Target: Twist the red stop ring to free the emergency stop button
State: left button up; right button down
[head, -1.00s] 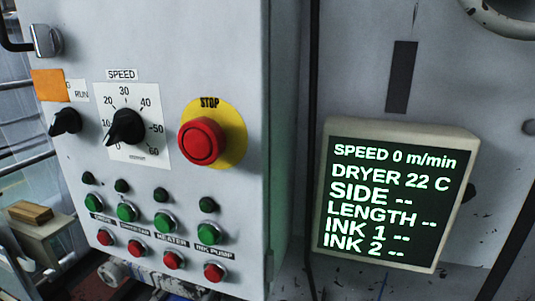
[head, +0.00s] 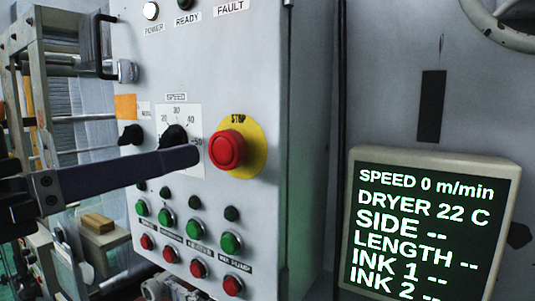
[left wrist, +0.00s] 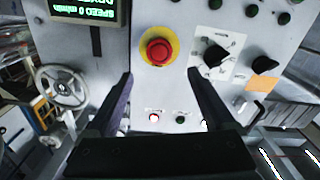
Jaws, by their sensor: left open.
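The red stop button with its ring (head: 227,150) stands out from a yellow round plate (head: 256,150) marked STOP, on the front of the grey control box (head: 260,60). In the left wrist view the red button (left wrist: 159,52) appears beyond the fingertips, near the middle between them. My left gripper (head: 190,156) reaches in from the left in the head view, one dark finger ending just left of the button. In the left wrist view my left gripper (left wrist: 162,83) is open and empty, with its two fingers well apart. My right gripper is not in view.
The black speed knob (head: 174,136) is partly behind my finger. Several green and red push buttons (head: 230,242) sit below. A screen (head: 430,225) reading speed 0 stands to the right. A handwheel (left wrist: 62,88) shows in the left wrist view.

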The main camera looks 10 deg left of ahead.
aim_at(224, 148)
pick_arm(q)
jog(key=p+x, duration=0.3)
jog(key=x, duration=0.5)
jog(key=shift+r, duration=0.15)
jog(key=shift+w+d+p, duration=0.25)
jog(key=shift+w+p, duration=0.15)
jog(key=shift+w, duration=0.15)
jog(key=shift+f, duration=0.25)
jog(key=shift+c, duration=0.3)
jog(key=c, duration=1.3)
jog(key=shift+m, duration=0.3)
jog(key=m, duration=0.3)
jog(key=shift+d+r+m+p, duration=0.1)
jog(key=shift+m+p, duration=0.2)
jog(key=m, duration=0.5)
jog(key=shift+s, duration=0.1)
jog(key=shift+d, duration=0.1)
